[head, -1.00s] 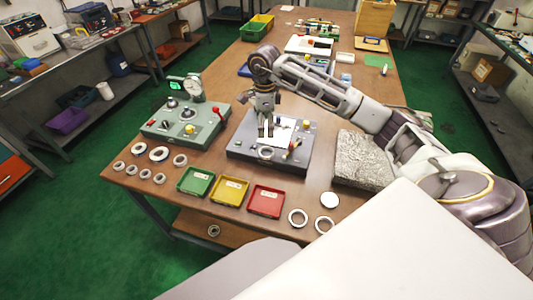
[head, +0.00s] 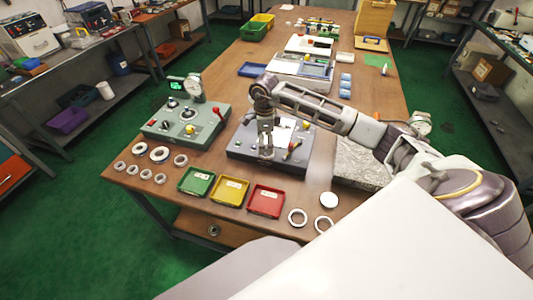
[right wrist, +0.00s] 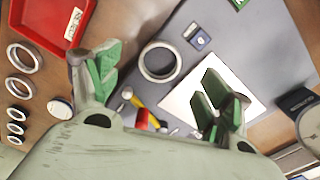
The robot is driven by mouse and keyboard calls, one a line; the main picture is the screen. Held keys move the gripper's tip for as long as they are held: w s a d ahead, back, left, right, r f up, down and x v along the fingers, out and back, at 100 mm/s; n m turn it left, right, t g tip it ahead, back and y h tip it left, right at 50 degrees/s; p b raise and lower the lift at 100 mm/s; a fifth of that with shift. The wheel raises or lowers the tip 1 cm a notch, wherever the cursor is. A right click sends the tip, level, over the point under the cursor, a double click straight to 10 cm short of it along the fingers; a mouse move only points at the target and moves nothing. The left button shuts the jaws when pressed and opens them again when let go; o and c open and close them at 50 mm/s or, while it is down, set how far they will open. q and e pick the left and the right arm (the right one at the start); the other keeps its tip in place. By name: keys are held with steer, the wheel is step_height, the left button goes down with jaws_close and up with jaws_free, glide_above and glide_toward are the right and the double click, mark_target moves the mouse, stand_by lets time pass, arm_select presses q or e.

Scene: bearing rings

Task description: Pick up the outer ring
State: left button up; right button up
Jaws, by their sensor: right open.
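A metal outer ring (right wrist: 143,66) lies flat on the grey fixture plate (right wrist: 205,18) in the right wrist view, beside a white sheet. My right gripper (right wrist: 160,80) is open above the plate, with one green-padded finger on each side of the ring in the picture. The ring is not held, and I cannot tell the exact height above it. In the head view my right gripper (head: 267,151) points down over the grey fixture (head: 240,153) and hides the ring. My left gripper is not in view.
Several other rings lie at the table's left end (head: 141,147), and two more (head: 297,217) near its front edge. Green (head: 195,181), yellow (head: 229,190) and red (head: 266,201) trays stand in front of the fixture. A green gauge unit (head: 186,125) stands to its left.

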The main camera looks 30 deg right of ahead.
mark_target(266, 152)
steer(key=shift+d+f+p, duration=0.1)
steer(key=shift+f+p, duration=0.4)
steer(key=shift+f, duration=2.1)
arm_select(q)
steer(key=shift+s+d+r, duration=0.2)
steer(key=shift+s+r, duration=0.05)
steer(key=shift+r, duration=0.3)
arm_select(e)
steer(key=c, duration=1.1)
steer(key=shift+w, duration=0.1)
steer(key=shift+c, duration=0.2)
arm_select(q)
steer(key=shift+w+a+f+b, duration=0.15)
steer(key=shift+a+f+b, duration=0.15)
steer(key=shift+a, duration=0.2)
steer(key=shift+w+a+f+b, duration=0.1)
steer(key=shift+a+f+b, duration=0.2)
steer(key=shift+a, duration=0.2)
arm_select(e)
step_height(266, 152, up, 10)
